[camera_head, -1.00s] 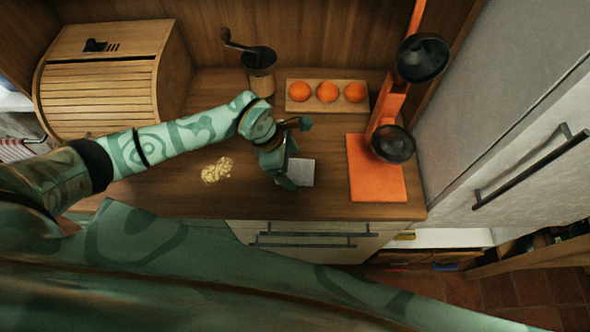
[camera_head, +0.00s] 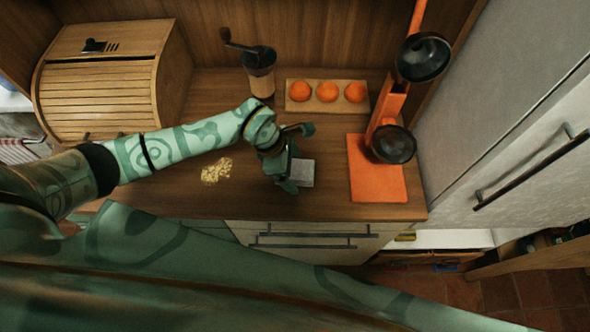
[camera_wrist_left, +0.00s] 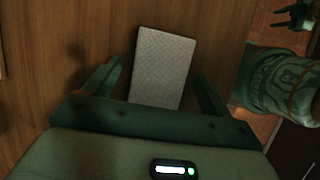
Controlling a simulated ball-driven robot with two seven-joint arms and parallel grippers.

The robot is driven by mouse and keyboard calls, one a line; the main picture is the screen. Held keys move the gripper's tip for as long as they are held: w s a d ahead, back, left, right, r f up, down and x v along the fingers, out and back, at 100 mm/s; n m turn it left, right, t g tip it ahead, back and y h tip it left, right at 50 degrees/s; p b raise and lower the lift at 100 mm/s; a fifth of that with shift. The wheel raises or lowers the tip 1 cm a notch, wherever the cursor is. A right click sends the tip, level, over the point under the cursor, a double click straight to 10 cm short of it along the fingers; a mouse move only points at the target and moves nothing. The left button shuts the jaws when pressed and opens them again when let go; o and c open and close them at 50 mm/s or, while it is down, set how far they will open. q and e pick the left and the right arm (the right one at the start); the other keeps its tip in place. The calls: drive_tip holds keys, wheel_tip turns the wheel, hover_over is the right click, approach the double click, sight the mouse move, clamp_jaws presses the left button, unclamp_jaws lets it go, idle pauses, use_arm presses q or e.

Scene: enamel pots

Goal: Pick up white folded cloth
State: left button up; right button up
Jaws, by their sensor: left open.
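The white folded cloth (camera_head: 302,173) lies flat on the wooden counter, partly hidden behind my left gripper in the head view. In the left wrist view the cloth (camera_wrist_left: 162,66) is a pale textured rectangle, slightly tilted, with its near end between the fingers. My left gripper (camera_head: 291,187) is open above the counter at the cloth's left side in the head view. In the left wrist view its fingers (camera_wrist_left: 158,72) stand apart on either side of the cloth, with gaps. What seems to be my right gripper (camera_wrist_left: 294,17) shows small and dark at the upper right corner.
An orange stand (camera_head: 376,181) with black ladles is right of the cloth. A board (camera_head: 327,106) with three oranges and a coffee grinder (camera_head: 260,75) stand behind. Yellowish pieces (camera_head: 217,170) lie left; a bread box (camera_head: 100,95) stands further left. The counter's front edge is near.

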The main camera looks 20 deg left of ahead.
sight(300, 169)
use_arm(q)
drive_tip(key=c, duration=1.1)
drive_tip(key=shift+r, duration=0.15)
drive_tip(key=shift+r, duration=0.35)
wheel_tip(300, 169, up, 3)
drive_tip(key=shift+p, duration=0.45)
drive_tip(key=s+a+r, duration=0.2)
drive_tip(key=s+r, duration=0.1)
drive_tip(key=s, duration=0.1)
drive_tip(key=s+a+r, duration=0.2)
drive_tip(key=s+r, duration=0.1)
drive_tip(key=s, duration=0.1)
drive_tip(key=s+a+r+p, duration=0.1)
drive_tip(key=s+a+r, duration=0.2)
drive_tip(key=s, duration=0.1)
drive_tip(key=shift+s+r, duration=0.1)
drive_tip(key=shift+r, duration=0.15)
